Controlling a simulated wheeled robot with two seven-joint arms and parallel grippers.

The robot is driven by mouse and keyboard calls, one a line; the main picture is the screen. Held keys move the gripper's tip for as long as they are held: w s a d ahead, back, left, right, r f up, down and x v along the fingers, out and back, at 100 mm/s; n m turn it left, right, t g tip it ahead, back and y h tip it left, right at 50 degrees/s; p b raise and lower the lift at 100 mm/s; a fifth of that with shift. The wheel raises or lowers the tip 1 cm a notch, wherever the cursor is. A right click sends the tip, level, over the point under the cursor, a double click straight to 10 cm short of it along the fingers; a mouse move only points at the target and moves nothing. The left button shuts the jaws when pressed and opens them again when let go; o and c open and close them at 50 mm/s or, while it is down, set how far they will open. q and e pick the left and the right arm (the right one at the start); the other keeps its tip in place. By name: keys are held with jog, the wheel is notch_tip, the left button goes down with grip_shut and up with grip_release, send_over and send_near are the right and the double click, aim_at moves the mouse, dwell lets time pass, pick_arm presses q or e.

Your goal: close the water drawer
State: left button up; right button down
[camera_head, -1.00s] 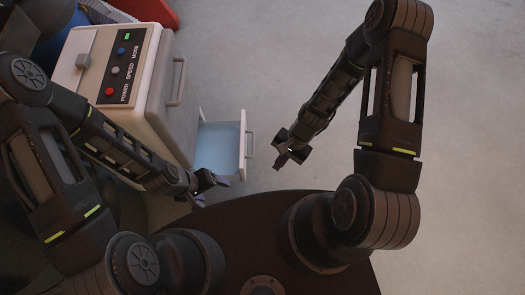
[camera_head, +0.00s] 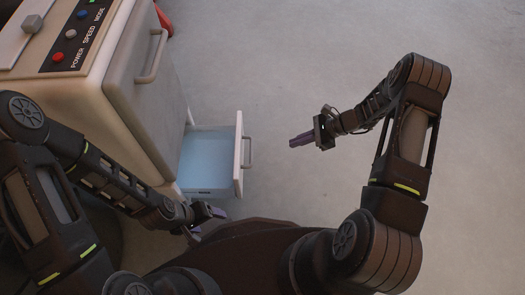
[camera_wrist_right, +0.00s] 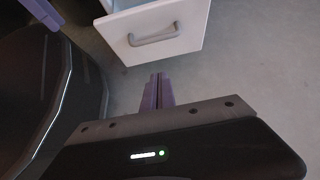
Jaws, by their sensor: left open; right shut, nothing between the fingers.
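The water drawer (camera_head: 208,160) is pulled out of the lower part of a cream machine (camera_head: 130,95). It has a light blue inside and a white front (camera_head: 239,155) with a grey handle (camera_head: 247,153). My right gripper (camera_head: 291,142) is shut and empty, to the right of the drawer front and apart from it. In the right wrist view the drawer front (camera_wrist_right: 150,35) and its handle (camera_wrist_right: 153,37) show beyond the shut fingers (camera_wrist_right: 157,92). My left gripper (camera_head: 208,222) is open, just below the drawer in the head view.
The machine's upper door has its own handle (camera_head: 154,56), and a panel with coloured buttons (camera_head: 77,37) is on top. A red thing (camera_head: 162,20) shows behind the machine. The grey floor (camera_head: 300,60) to the right of the machine is clear.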

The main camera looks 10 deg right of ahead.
jog(key=shift+a+f, duration=0.1)
jog(key=w+a+f+b, duration=0.2)
jog(key=a+f, duration=0.3)
jog(key=a, duration=0.6)
jog(key=shift+w+f+b, duration=0.2)
jog(key=shift+w+b, duration=0.2)
jog(key=shift+b, duration=0.35)
jog(key=shift+a, duration=0.1)
jog(key=w+a+b, duration=0.1)
jog(key=w+a, duration=0.1)
jog(key=a, duration=0.7)
jog(key=w+a+b, duration=0.2)
jog(key=w+a, duration=0.1)
jog(key=a, duration=0.7)
jog(key=shift+a+b, duration=0.3)
